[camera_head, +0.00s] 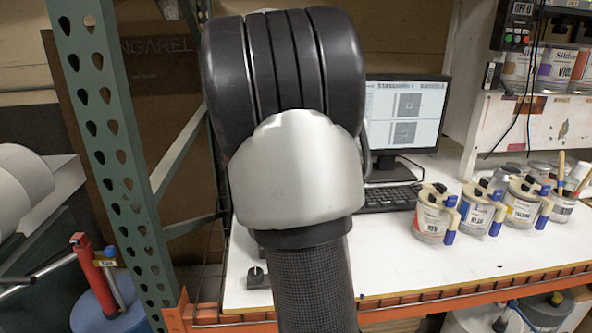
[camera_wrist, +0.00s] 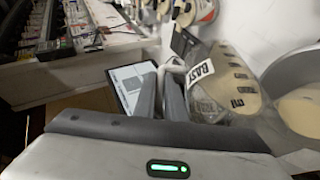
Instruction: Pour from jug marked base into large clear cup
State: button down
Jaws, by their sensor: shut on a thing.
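My gripper (camera_wrist: 163,88) is shut on the handle of the jug marked base (camera_wrist: 237,92) in the wrist view. The jug has a white label, a clear body and a beige part facing the camera, and it looks strongly tilted in this view. At the right edge of the wrist view is a round, pale vessel (camera_wrist: 300,112) with a beige inside, close beside the jug; I cannot tell surely whether it is the large clear cup. In the head view my arm hides the gripper, the held jug and any cup behind it.
Several lidded jugs with colour labels, among them a red one (camera_head: 434,214) and a blue one (camera_head: 481,208), stand on the white table (camera_head: 400,262) at right. A monitor (camera_head: 407,115) and keyboard (camera_head: 393,197) are behind. A green rack post (camera_head: 105,130) stands at left.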

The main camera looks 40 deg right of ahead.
jog(key=shift+w+a+r+g+h+b, duration=0.3)
jog(key=shift+w+a+r+h+b, duration=0.1)
jog(key=shift+a+h+b, duration=0.3)
dwell(3.6)
jog(key=shift+d, duration=0.2)
